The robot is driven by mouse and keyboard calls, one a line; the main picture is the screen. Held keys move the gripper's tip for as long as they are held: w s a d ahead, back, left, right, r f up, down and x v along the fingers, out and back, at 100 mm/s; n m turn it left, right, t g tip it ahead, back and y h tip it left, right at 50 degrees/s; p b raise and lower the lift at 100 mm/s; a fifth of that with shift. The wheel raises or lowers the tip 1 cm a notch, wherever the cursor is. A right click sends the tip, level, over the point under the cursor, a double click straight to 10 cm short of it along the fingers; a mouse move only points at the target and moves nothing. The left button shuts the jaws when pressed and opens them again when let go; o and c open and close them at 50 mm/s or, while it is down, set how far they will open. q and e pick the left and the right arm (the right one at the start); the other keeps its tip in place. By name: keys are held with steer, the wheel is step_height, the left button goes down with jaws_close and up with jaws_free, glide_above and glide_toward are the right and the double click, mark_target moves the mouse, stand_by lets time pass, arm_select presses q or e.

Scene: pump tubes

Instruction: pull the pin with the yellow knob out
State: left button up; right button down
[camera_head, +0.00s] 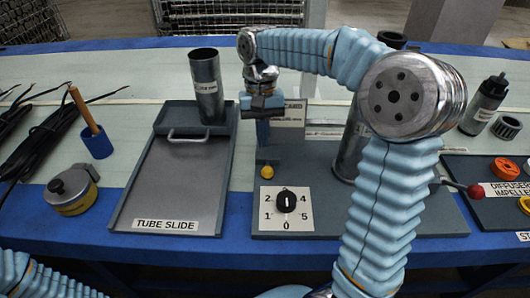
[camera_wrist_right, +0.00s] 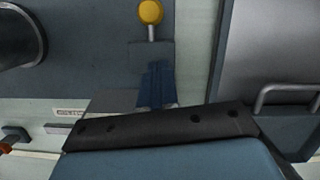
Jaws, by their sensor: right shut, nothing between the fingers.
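The pin's yellow knob (camera_head: 267,172) sits at the front of a small grey block on the grey board, behind the dial plate. In the right wrist view the yellow knob (camera_wrist_right: 150,12) is at the top, with a short stem running into the grey block (camera_wrist_right: 152,52). My right gripper (camera_head: 263,132) points down behind the knob, apart from it. In the wrist view its blue fingers (camera_wrist_right: 156,78) are together and empty, near the block; whether they touch it I cannot tell. My left gripper is out of view.
A numbered dial (camera_head: 286,200) lies in front of the knob. The tube slide tray (camera_head: 165,190) with an upright grey tube (camera_head: 207,85) is at left. My right forearm covers the area to the right. A red-knobbed lever (camera_head: 476,191) is further right.

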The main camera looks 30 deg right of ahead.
mark_target(266, 168)
steer(key=shift+s+a+f, duration=0.25)
steer(key=shift+s, duration=0.3)
steer(key=shift+s+a+f, duration=0.2)
steer(key=shift+s, duration=0.4)
steer(key=shift+s+a+f, duration=0.25)
steer(key=shift+s, duration=0.3)
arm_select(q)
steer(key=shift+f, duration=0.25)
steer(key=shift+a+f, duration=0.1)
arm_select(e)
steer(key=shift+s+a+f, duration=0.15)
steer(key=shift+s+a, duration=0.15)
steer(key=shift+s, duration=0.25)
steer(key=shift+s+a+f, duration=0.1)
steer(key=shift+s+a, duration=0.2)
steer(key=shift+s, duration=0.25)
